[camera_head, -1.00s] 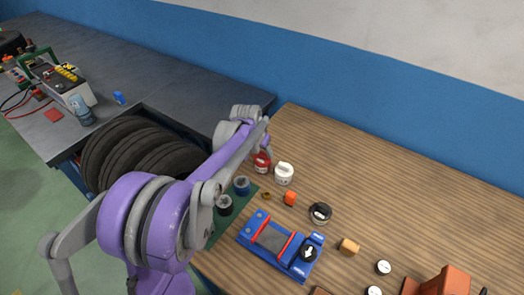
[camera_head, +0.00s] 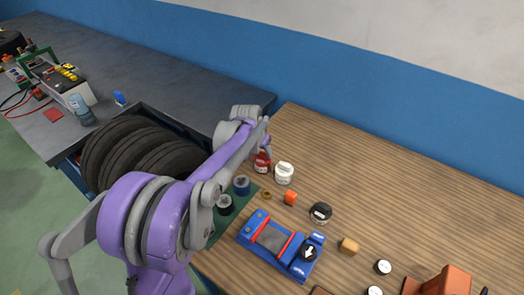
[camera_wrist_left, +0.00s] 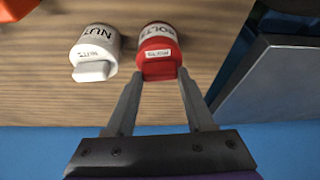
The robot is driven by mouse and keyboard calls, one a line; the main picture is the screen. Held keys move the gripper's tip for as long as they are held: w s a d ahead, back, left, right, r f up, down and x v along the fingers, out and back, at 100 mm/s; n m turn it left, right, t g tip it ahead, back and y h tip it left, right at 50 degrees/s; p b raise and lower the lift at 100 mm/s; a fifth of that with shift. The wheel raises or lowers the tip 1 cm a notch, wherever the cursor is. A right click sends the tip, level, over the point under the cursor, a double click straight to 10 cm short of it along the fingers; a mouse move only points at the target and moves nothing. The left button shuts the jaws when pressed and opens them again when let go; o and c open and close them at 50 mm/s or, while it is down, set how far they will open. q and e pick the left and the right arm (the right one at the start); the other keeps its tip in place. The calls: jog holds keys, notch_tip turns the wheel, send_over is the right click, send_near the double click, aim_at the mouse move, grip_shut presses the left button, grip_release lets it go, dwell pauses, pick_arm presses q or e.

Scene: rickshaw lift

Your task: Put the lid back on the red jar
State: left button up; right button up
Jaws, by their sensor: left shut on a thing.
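The red jar (camera_head: 263,168) stands on the wooden table near its far left corner, partly behind my left arm. In the left wrist view the red jar (camera_wrist_left: 155,40) has a "BOLTS" label. Its red lid (camera_wrist_left: 158,70), with a raised grip, is at the jar's mouth, in line with the jar. My left gripper (camera_wrist_left: 159,78) is shut on the lid, a finger on each side of it. I cannot tell whether the lid is fully seated. My right gripper is not in view.
A white "NUTS" jar (camera_wrist_left: 95,52) with its lid on stands close beside the red jar. A blue fixture (camera_head: 280,246) lies in front. The table's back right is clear.

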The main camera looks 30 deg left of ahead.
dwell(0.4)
pick_arm(q)
jog(key=o, duration=1.6)
jog(key=shift+r+p, duration=1.65)
jog(key=shift+r, duration=1.85)
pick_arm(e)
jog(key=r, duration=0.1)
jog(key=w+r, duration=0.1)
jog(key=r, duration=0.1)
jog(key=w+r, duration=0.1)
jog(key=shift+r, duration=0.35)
pick_arm(q)
grip_shut()
